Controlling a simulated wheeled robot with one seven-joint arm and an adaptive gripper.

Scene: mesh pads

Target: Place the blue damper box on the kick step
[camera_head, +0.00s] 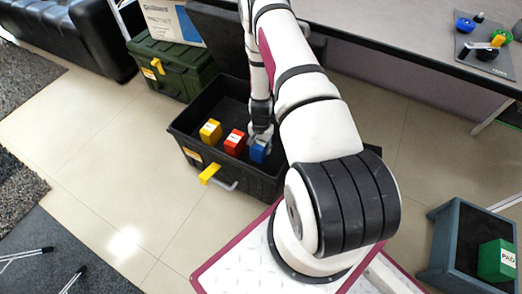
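The blue damper box (258,154) is at the right of a row of small boxes at the front of an open black crate (238,176). My gripper (260,139) points down right above the blue box, its fingertips at the box's top. The arm and the small size hide whether the fingers grip it. A grey-blue, low piece with a dark top (446,249) stands on the floor at the right edge and may be the kick step. A green box marked PAD (497,260) is on or in it; the frame edge cuts it off.
A red box (234,142) and a yellow box (210,131) stand left of the blue one. A green case (172,66) is behind the crate. A desk (420,37) spans the upper right.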

